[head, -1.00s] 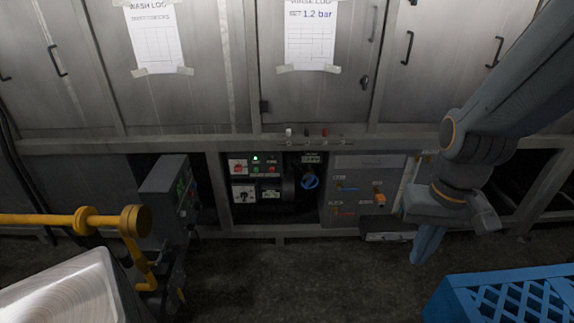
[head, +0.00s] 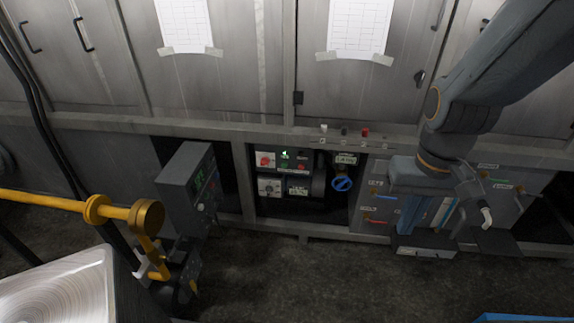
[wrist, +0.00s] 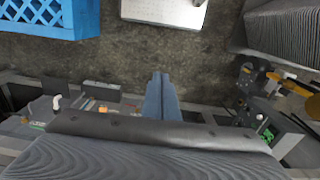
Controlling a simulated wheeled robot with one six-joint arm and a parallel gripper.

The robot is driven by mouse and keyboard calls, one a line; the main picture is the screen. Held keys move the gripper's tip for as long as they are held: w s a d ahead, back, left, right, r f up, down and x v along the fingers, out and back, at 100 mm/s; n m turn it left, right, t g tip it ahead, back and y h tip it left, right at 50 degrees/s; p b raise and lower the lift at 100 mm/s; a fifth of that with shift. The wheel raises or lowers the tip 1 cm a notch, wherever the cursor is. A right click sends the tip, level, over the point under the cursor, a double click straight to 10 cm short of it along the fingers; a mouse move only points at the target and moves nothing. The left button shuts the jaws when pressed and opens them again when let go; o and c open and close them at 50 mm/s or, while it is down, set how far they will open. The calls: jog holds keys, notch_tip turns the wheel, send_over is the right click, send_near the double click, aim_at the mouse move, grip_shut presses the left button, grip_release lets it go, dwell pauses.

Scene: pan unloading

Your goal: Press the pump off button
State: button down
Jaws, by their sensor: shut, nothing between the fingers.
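The pump control panel (head: 283,172) sits in a recess below the counter in the head view. It has a lit green lamp (head: 285,154), a small red button (head: 301,167) at right, a small green button beside it and a red rotary switch (head: 265,160) at left. The labels are too small to read, so I cannot be sure which button is pump off. My gripper (head: 405,228) points down, to the right of the panel and well apart from it. Its fingers are together and empty, as the wrist view (wrist: 160,77) also shows.
A blue valve handle (head: 342,184) is right of the panel. A grey box on a stand (head: 187,187) and a yellow bar (head: 60,202) stand at left. A blue crate (wrist: 45,22) shows in the wrist view. The floor before the panel is clear.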

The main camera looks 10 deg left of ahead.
aim_at(301, 167)
jog(key=shift+w, duration=0.1)
jog(key=w+a+f+n+t+b, duration=0.25)
jog(key=w+f+b, duration=0.3)
jog(key=w, duration=0.35)
jog(key=w+a+f+n+t+y+b, duration=0.1)
jog(key=w+f+n+t+b, duration=0.2)
jog(key=w+f, duration=0.5)
jog(key=w+a+f+n+t+b, duration=0.1)
jog(key=w+f+n+t+b, duration=0.1)
jog(key=w+f+b, duration=0.6)
jog(key=w+a+f+n+t+y+b, duration=0.2)
jog(key=w+a+f+n+y+b, duration=0.3)
jog(key=w+a+b, duration=0.2)
jog(key=w+a+f+n+t+y+b, duration=0.2)
jog(key=w+a+f+n+y+b, duration=0.4)
jog(key=a, duration=0.4)
jog(key=shift+w+a+f+t+b, duration=0.3)
jog(key=shift+w+a+t+b, duration=0.15)
jog(key=shift+w, duration=0.25)
jog(key=shift+w, duration=0.1)
jog(key=w+b, duration=0.3)
jog(key=w, duration=0.5)
jog(key=shift+w+d, duration=0.2)
jog(key=shift+w, duration=0.1)
jog(key=shift+w, duration=0.1)
